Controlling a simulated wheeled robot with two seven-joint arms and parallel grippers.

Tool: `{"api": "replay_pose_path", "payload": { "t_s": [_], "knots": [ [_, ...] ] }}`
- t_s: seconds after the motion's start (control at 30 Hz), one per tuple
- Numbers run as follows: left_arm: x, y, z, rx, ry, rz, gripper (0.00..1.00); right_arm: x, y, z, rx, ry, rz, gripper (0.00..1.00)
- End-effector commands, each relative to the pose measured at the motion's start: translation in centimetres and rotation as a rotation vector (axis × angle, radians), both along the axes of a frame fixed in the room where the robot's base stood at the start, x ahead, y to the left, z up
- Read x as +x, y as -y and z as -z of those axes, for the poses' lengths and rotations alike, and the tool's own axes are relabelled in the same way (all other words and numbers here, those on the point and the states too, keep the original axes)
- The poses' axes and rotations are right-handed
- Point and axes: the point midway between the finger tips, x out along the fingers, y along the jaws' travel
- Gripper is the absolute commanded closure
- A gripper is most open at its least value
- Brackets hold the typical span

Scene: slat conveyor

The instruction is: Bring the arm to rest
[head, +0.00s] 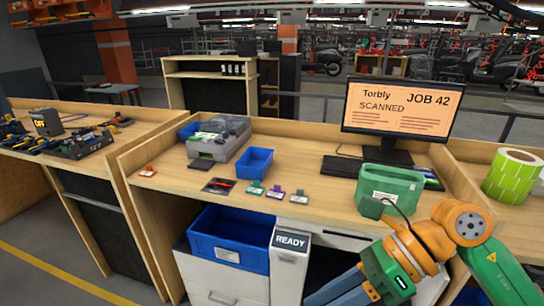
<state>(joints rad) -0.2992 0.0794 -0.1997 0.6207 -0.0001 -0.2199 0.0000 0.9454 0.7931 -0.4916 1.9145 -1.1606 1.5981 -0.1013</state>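My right arm (462,222), green and orange, comes in from the lower right and bends at an orange joint. Its far part (390,270) slants down to the lower left, in front of the workbench (330,215). Blue-grey parts at its end (335,292) run out of the bottom edge, so the fingertips are cut off and I cannot tell whether that gripper is open or shut. My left arm and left gripper do not show.
A green labelled box (392,186) with a dark cable stands close behind the arm. A monitor (405,108) reads "SCANNED, JOB 42". A grey case (222,138), a small blue bin (255,163) and several tags sit on the bench. A large blue bin (225,238) is below.

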Motion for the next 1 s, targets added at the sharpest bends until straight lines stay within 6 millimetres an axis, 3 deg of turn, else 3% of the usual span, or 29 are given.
{"api": "replay_pose_path", "payload": {
  "t_s": [0.13, 0.2, 0.27, 0.37, 0.47, 0.5, 0.63, 0.77, 0.9, 0.93, 1.0],
  "knots": [
    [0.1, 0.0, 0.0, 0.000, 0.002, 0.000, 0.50, 2.8, -3.2, -1.8, 0.378, -0.296, 0.146, 0.60],
    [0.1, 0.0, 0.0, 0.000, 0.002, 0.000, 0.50, 5.6, -3.6, -2.3, 0.578, -0.467, 0.271, 0.60],
    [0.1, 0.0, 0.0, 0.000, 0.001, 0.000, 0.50, 8.3, -3.3, -2.0, 0.731, -0.609, 0.392, 0.60],
    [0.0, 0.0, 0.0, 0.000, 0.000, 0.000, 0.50, 13.0, -1.5, 0.7, 0.950, -0.840, 0.630, 0.60],
    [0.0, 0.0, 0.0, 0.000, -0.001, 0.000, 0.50, 16.9, 1.6, 6.5, 1.131, -1.075, 0.923, 0.60],
    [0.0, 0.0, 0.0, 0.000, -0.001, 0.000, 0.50, 17.9, 3.0, 9.6, 1.189, -1.163, 1.052, 0.60],
    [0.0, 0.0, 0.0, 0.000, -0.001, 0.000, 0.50, 18.0, 7.1, 20.3, 1.303, -1.403, 1.458, 0.60],
    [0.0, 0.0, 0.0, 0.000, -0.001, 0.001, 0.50, 14.1, 10.2, 30.7, 1.332, -1.588, 1.853, 0.60],
    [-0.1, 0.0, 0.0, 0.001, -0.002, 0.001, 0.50, 6.6, 12.3, 40.3, 1.279, -1.733, 2.274, 0.60],
    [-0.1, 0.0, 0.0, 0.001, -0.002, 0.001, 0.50, 4.6, 12.6, 42.1, -1.209, 1.690, -2.274, 0.60],
    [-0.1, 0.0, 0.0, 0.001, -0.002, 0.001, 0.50, -0.4, 13.0, 45.8, -1.036, 1.569, -2.238, 0.60]
  ]
}}
